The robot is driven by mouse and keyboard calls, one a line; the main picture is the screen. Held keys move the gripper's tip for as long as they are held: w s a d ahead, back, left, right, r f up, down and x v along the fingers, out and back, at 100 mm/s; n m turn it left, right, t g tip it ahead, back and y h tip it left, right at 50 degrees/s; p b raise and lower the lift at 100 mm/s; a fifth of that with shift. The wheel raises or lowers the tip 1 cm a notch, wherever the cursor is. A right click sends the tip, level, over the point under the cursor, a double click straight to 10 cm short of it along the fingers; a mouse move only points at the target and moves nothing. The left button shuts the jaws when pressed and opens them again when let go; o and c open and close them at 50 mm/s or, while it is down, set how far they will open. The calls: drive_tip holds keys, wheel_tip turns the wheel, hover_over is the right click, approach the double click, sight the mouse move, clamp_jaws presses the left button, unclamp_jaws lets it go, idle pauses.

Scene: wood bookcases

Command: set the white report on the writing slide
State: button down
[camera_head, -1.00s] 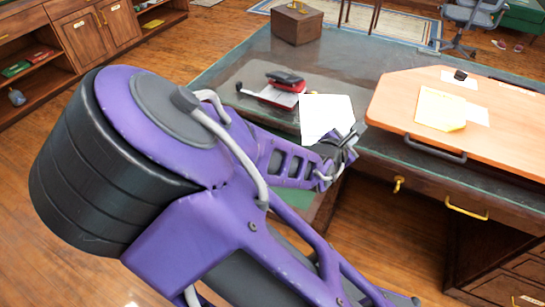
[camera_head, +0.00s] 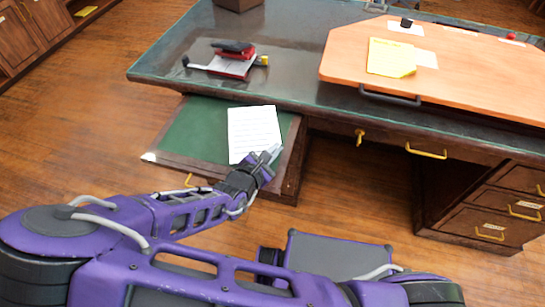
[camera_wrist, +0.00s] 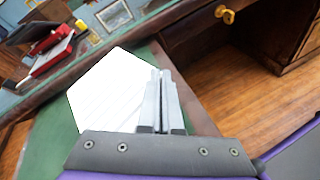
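The white report (camera_head: 254,132) is a lined sheet over the right part of the green writing slide (camera_head: 188,130), which is pulled out below the desk top. My gripper (camera_head: 270,156) is at the report's lower right corner, with its fingers shut on that edge. In the wrist view, the closed fingers (camera_wrist: 162,85) overlap the right side of the report (camera_wrist: 112,90), and green slide surface (camera_wrist: 50,140) shows to its left. I cannot tell whether the sheet lies flat on the slide or hovers just above it.
The desk top (camera_head: 290,60) holds a red and black hole punch (camera_head: 232,58) and an orange board (camera_head: 440,70) with a yellow paper (camera_head: 391,58). Drawers with yellow handles (camera_head: 426,151) front the desk. Wood floor is open at left.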

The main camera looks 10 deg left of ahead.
sight(274, 164)
drive_tip(key=shift+f+b, duration=0.35)
drive_tip(key=shift+f, duration=1.2)
drive_tip(key=shift+f, duration=0.2)
drive_tip(key=c, duration=1.1)
unclamp_jaws()
drive_tip(key=shift+s+r, duration=0.1)
drive_tip(key=shift+r, duration=0.2)
drive_tip(key=p+v, duration=0.2)
drive_tip(key=v, duration=0.9)
drive_tip(key=shift+s+p, duration=0.4)
